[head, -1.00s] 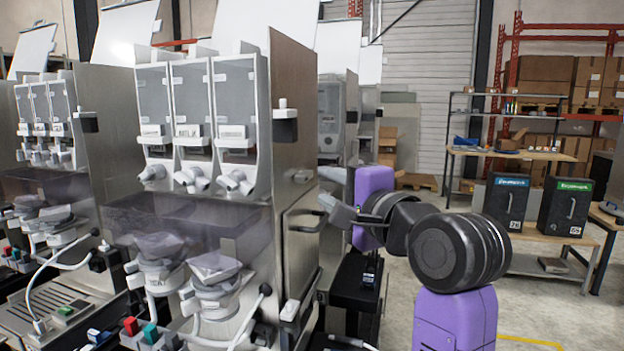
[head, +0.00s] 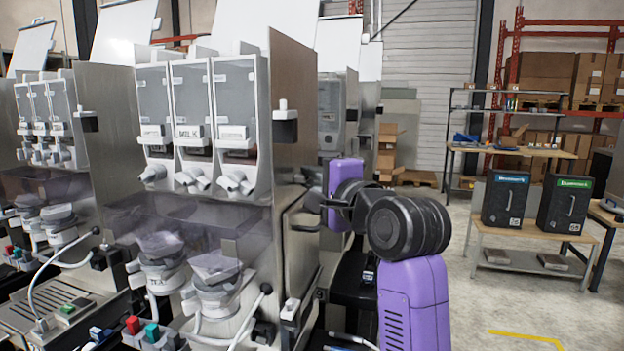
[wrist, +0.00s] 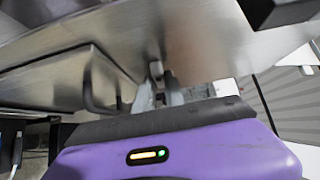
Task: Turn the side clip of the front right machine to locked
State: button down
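The front right machine (head: 296,80) has three canisters and a brown-grey metal side panel. Its side clip looks like a small grey piece (head: 309,172) on that panel, above the black door handle, partly hidden behind my arm. My gripper (head: 312,202) is at the panel, just below the clip. In the wrist view my gripper's two grey fingers (wrist: 160,92) point at the panel, with a small pale and dark piece (wrist: 156,70) at their tips, probably the clip. I cannot tell whether they touch or grip it, nor its setting.
The black door handle (head: 303,222) is close below my gripper; it also shows in the wrist view (wrist: 94,95). A black block with a white knob (head: 285,124) sticks out higher on the panel. Two black boxes (head: 506,200) stand on a bench at right. Floor between is clear.

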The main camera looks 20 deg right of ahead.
jog(key=shift+f+b, duration=0.2)
jog(key=shift+b, duration=0.2)
jog(key=n+y+b, duration=0.6)
jog(key=n+b, duration=0.2)
jog(key=b, duration=0.3)
jog(key=w+d+f+n+y+b, duration=0.1)
jog(key=n+y+b, duration=0.5)
jog(key=n+b, duration=0.3)
jog(key=w+f+n+g+y+b, duration=0.1)
jog(key=n+y+b, duration=0.5)
jog(key=n+b, duration=0.3)
jog(key=shift+w+d+f+b, duration=0.25)
jog(key=shift+d+b, duration=0.1)
jog(key=shift+b, duration=1.9)
jog(key=shift+f+n+g+y, duration=0.1)
jog(key=shift+n+g+y, duration=0.6)
jog(key=c, duration=1.4)
grip_release()
jog(key=shift+d, duration=0.1)
